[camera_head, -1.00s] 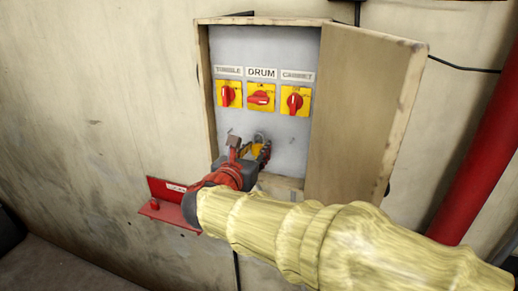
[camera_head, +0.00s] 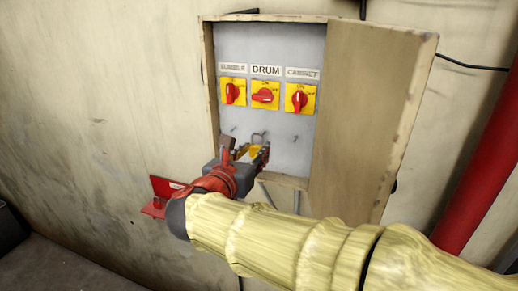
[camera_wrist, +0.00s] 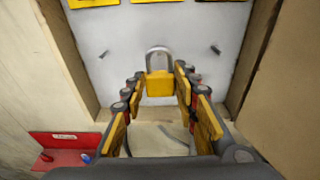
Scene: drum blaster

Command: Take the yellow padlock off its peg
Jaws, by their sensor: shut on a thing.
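The yellow padlock (camera_wrist: 159,84) is between the fingertips of my gripper (camera_wrist: 158,78) in the wrist view. Its grey shackle points up in front of the cabinet's back panel. My gripper is shut on the padlock body. In the head view the padlock (camera_head: 256,151) shows partly between the fingers, below the DRUM switch. No peg shows clearly inside the shackle, so I cannot tell whether it still hangs on one. Two bare pegs stick out of the panel, a left one (camera_wrist: 103,55) and a right one (camera_wrist: 216,49).
The open wall cabinet (camera_head: 210,95) has its door (camera_head: 375,120) swung out to the right. Three red and yellow switches sit above the pegs, DRUM (camera_head: 265,95) in the middle. A red bracket (camera_wrist: 62,150) is at lower left. A red pipe (camera_head: 480,165) stands at far right.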

